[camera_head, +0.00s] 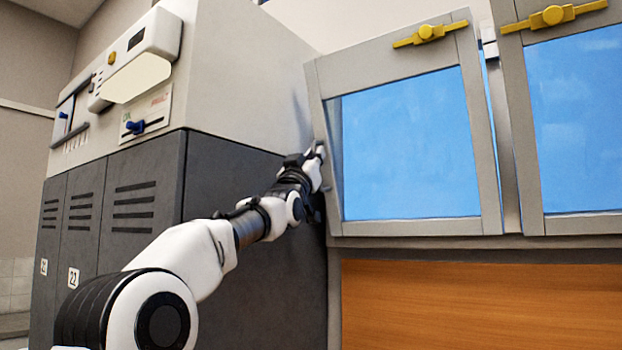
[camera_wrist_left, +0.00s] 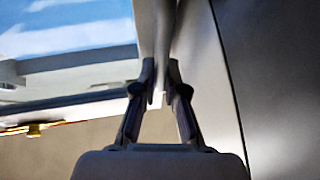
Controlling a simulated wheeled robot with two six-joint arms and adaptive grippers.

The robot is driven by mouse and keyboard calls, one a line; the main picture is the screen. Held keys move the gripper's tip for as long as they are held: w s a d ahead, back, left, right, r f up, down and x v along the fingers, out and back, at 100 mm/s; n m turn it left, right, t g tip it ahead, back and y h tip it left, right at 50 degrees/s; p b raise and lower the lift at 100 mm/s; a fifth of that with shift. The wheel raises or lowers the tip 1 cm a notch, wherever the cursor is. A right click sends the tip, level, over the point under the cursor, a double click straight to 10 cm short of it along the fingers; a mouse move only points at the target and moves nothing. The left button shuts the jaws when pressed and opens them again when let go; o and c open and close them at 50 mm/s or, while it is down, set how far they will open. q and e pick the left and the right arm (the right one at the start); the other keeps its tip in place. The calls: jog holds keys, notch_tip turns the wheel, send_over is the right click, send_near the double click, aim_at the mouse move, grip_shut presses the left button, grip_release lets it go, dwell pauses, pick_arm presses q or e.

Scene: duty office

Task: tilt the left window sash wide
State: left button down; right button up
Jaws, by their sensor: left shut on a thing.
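The left window sash (camera_head: 395,232) has a pale grey frame around blue glass, with a yellow handle (camera_head: 428,34) on its top rail. Its top leans out from the window frame, with narrow gaps along its sides. My left gripper (camera_head: 319,153) is at the sash's left side edge, about mid-height. In the left wrist view the two fingers (camera_wrist_left: 160,92) are closed on a pale upright edge of the sash (camera_wrist_left: 165,30). The exact contact is partly hidden. My right gripper is in neither view.
The right sash (camera_head: 512,110), with its own yellow handle (camera_head: 552,16), is beside the left one. Dark grey lockers (camera_head: 240,240) with a pale cabinet (camera_head: 245,80) on top stand close at the left of the window. An orange wood panel (camera_head: 480,305) is below.

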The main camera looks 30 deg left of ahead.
pick_arm(q)
jog(key=shift+s+f+n+t+y+b, duration=0.3)
jog(key=shift+s+f+t+b, duration=0.35)
jog(key=shift+s+b, duration=0.2)
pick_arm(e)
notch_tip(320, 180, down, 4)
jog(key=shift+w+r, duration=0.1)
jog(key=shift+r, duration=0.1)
pick_arm(q)
jog(key=c, duration=1.5)
grip_release()
jog(key=shift+o, duration=1.4)
jog(key=shift+w+a+f, duration=0.1)
jog(key=shift+w, duration=0.1)
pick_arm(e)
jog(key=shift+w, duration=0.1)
